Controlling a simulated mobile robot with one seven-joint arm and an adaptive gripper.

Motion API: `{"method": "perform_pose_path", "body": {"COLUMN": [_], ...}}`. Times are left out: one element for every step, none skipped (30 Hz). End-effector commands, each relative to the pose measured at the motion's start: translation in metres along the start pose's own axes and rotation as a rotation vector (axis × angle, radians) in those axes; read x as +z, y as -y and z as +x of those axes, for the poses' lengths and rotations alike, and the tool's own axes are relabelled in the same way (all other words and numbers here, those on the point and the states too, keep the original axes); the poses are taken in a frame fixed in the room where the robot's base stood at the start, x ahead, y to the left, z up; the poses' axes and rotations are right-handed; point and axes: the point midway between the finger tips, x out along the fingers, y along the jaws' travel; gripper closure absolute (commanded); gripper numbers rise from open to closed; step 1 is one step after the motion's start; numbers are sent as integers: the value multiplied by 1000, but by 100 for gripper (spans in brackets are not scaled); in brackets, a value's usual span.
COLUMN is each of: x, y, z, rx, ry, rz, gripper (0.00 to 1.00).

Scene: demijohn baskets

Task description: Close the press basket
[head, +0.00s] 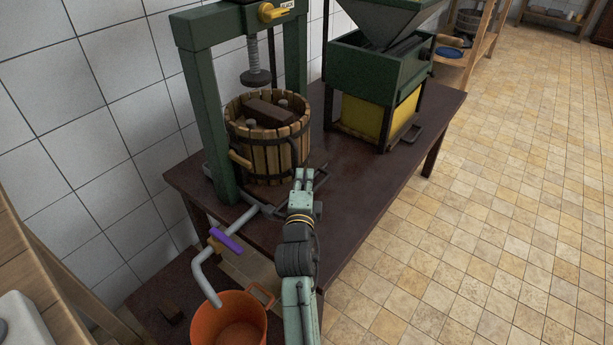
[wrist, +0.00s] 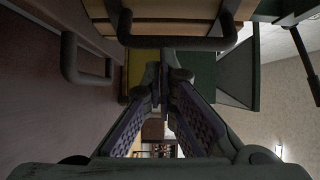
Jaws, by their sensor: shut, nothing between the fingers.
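The press basket (head: 268,158) is a round tub of wooden staves with dark metal bands. It stands in the green press frame (head: 208,110) on the dark table; I cannot tell whether a seam in it is open. My gripper (head: 302,174) is low at the basket's near right side, with its fingers shut and empty. In the wrist view the fingers (wrist: 163,78) meet just below a dark bar handle (wrist: 175,43) that crosses in front of the basket's staves (wrist: 170,10). Contact with the handle cannot be told. My gripper hides part of the basket's lower right side in the head view.
A green crusher (head: 372,70) with a yellow bin (head: 362,117) stands behind on the dark table (head: 350,205). A pipe with a purple valve lever (head: 226,240) leads to an orange bucket (head: 230,318). A dark loop (wrist: 70,60) shows in the wrist view. The tiled floor at right is clear.

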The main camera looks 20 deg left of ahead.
Motion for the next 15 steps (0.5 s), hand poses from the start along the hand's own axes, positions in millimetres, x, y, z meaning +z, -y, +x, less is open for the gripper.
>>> {"method": "perform_pose_path", "body": {"x": [0,0,0,0,0,0,0,0,1,2,4,8,12,17,21], "y": [0,0,0,0,0,0,0,0,-1,-1,-2,-4,-5,-5,-5], "z": [0,0,0,0,0,0,0,0,0,1,3,6,8,11,14], "rx": [0,0,0,0,1,1,1,1,0,0,0,0,-1,-2,-1], "ry": [0,0,0,0,0,0,0,0,0,1,2,3,4,5,4], "rz": [0,0,0,0,0,0,0,0,0,0,0,-1,-1,0,-1], "gripper": [100,100,100,100,100,100,100,100,100,100,100,100,100,100,100]}}
